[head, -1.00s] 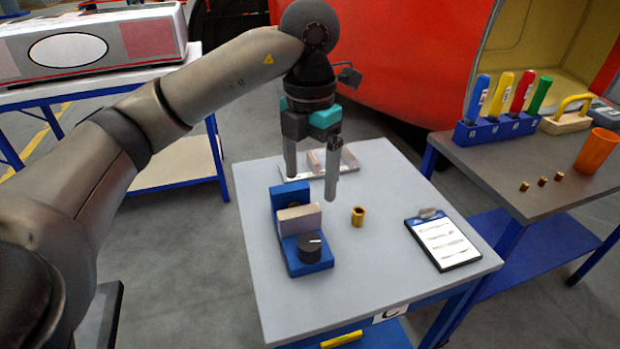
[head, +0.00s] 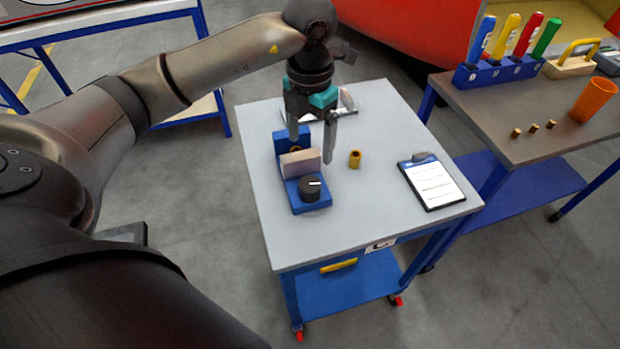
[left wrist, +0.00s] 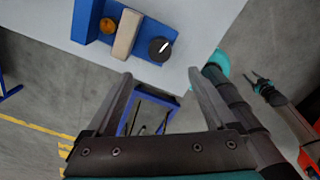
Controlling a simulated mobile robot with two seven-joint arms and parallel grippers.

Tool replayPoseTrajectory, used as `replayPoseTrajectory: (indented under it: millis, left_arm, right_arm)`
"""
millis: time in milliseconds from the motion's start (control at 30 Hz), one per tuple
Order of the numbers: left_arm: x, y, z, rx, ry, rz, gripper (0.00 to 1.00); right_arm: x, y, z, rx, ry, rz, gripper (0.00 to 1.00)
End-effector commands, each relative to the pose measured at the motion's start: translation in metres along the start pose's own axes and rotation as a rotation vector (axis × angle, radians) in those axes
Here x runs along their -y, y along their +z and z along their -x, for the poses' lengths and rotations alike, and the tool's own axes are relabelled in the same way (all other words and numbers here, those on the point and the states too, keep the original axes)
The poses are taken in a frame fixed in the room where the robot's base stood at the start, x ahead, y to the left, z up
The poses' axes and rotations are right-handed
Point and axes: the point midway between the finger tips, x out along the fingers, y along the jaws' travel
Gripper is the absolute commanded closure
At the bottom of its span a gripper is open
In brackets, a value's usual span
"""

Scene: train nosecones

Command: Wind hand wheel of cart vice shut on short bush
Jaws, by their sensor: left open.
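The vice (head: 297,193) is blue and stands on the cart top (head: 375,200). It has a beige jaw block (head: 300,164) and a black hand wheel (head: 310,187) with a white mark. A brass bush (left wrist: 104,21) sits between the blue end jaw and the beige block; I cannot tell whether both jaws touch it. Another brass bush (head: 355,159) stands on the cart right of the vice. My left gripper (head: 311,150) is open and empty, fingers down around the vice's middle in the head view. In the left wrist view the wheel lies beyond its fingertips (left wrist: 160,73).
A clipboard (head: 433,182) lies on the cart's right side, and a pale tray (head: 347,98) at its back. A grey side table (head: 490,110) holds screwdrivers, an orange cup (head: 594,99) and small brass pieces. A dark pronged shape at the left wrist view's right edge may be my right gripper.

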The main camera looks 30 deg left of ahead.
Motion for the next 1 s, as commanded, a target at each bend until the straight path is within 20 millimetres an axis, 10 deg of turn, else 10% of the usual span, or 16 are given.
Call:
replayPoseTrajectory:
  millis: [500,1000]
  left_arm:
    - [0.001,-0.001,-0.108,-0.005,-0.001,0.000,0.11]
    - [0.000,0.000,-0.133,-0.001,0.001,-0.001,0.11]
  right_arm:
    - [0.000,0.001,-0.006,0.000,0.000,0.000,0.50]
    - [0.000,0.001,-0.008,0.000,0.000,0.001,0.50]
